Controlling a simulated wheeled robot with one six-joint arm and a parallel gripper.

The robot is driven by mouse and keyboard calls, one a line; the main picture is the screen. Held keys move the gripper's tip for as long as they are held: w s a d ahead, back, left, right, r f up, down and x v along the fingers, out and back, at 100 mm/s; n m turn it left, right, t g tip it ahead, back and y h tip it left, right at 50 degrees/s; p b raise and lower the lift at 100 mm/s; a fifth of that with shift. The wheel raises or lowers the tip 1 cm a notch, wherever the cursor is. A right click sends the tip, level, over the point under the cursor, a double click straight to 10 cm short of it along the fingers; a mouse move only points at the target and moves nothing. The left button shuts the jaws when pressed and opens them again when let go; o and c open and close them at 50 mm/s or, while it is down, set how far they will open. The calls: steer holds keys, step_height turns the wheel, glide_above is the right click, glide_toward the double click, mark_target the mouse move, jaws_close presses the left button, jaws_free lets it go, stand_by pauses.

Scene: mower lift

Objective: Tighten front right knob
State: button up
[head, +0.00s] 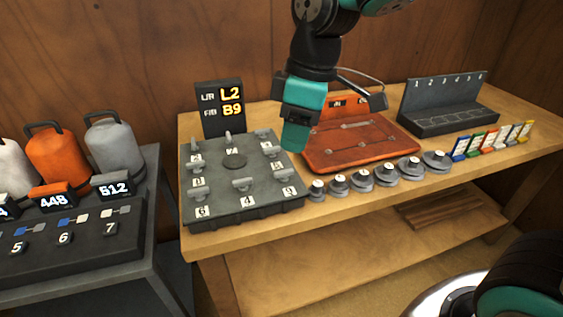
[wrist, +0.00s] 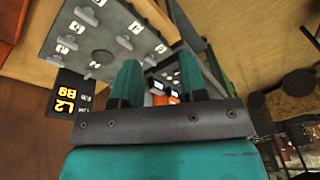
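In the head view a grey plate (head: 222,218) lies on the wooden bench, with several wing-shaped knobs beside number labels. The front right knob (head: 281,176) sits at the plate's near right corner, beside a label that looks like 9. A dark display (head: 219,108) behind the plate reads L/R L2 and F/B B9. The plate (wrist: 75,38) shows at upper left there; I cannot tell which knob is front right.
Several round weights (head: 361,181) line the bench front, right of the plate. An orange-red tray (head: 345,155) lies behind them. A dark numbered rack (head: 442,105) and coloured cards (head: 490,142) stand further right. A side stand with bottles (head: 112,146) is at left.

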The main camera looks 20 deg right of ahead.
mark_target(284, 171)
steer(key=w+d+f+n+h+p, duration=0.1)
steer(key=w+d+f+n, duration=0.15)
steer(key=w, duration=0.55)
steer(key=w+d+f+n+h, duration=0.1)
steer(key=w+n, duration=0.2)
steer(key=w, duration=0.5)
steer(key=f+p, duration=0.1)
steer(key=f, duration=0.7)
steer(key=f+p, duration=0.2)
steer(key=f, duration=0.7)
steer(key=shift+s+f, duration=0.2)
steer(key=shift+f, duration=0.05)
jaws_close()
